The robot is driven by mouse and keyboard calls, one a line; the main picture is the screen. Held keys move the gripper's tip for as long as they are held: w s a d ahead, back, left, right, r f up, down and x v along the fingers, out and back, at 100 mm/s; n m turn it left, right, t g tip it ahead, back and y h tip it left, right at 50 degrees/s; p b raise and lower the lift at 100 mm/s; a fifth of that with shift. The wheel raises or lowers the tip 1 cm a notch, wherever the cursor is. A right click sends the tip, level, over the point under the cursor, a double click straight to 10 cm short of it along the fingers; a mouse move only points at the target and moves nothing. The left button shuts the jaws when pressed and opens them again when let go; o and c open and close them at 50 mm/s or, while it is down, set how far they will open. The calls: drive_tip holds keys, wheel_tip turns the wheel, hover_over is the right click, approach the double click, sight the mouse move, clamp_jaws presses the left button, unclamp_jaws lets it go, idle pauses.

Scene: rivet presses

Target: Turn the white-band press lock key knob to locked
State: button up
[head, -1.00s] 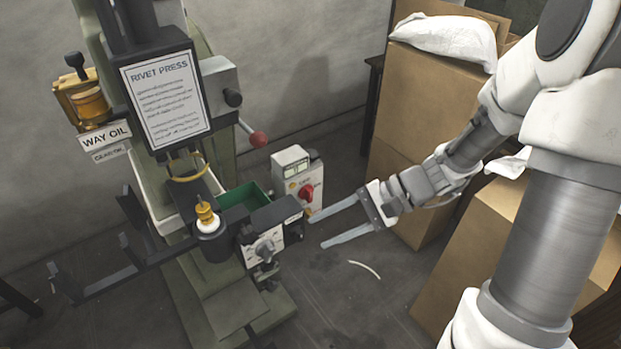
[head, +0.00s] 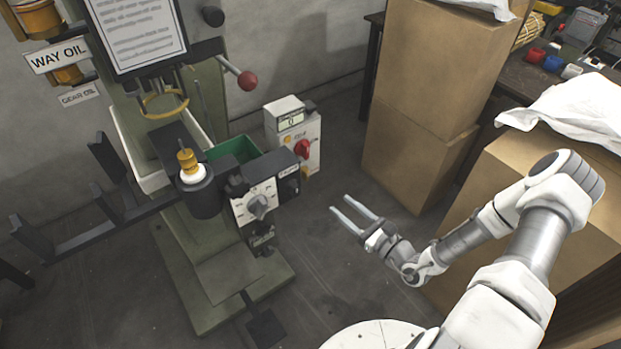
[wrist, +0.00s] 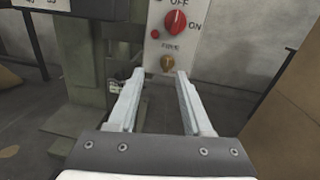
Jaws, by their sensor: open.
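The rivet press (head: 150,40) stands at the left in the head view, with a white control box (head: 292,122) on its right side. In the wrist view the box face (wrist: 190,48) carries a red OFF/ON knob (wrist: 175,21) and, below it, a small brass knob (wrist: 167,63) above which is a small, unreadable label. The brass knob looks roughly upright, but its exact setting is too small to tell. My gripper (head: 339,202) is open and empty, to the right of the box and apart from it. In the wrist view its fingertips (wrist: 159,73) straddle the line to the brass knob.
A red-ball lever (head: 247,80) sticks out above the box. Cardboard boxes (head: 420,110) stand at the right. Floor between press and boxes is clear.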

wheel_tip(320, 180, down, 2)
drive_tip(key=f+m+t+h, duration=0.1)
drive_tip(key=m+h, duration=0.1)
drive_tip(key=b, duration=0.4)
approach(308, 173)
drive_tip(key=x, duration=0.9)
drive_tip(key=shift+w+a, duration=0.1)
clamp_jaws()
